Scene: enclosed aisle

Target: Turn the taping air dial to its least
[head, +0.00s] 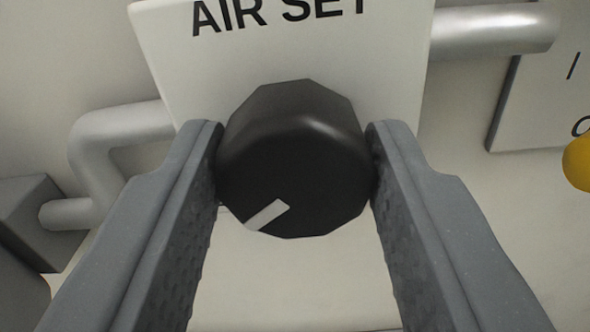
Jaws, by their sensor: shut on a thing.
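A black many-sided dial (293,150) sits on a pale plate (400,80) lettered "AIR SET", its top text cut off by the picture's edge. A white pointer mark on the dial's face points to the lower left. My gripper (295,165) is shut on the dial, with one grey finger against its left side and one against its right. No scale or end marks show around the dial, so its setting cannot be read.
A grey pipe (495,30) runs right from the plate. A bent pipe (95,150) on the left joins a dark grey box (35,215). A marked panel (545,90) and a yellow rounded part (578,162) stand at the right edge.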

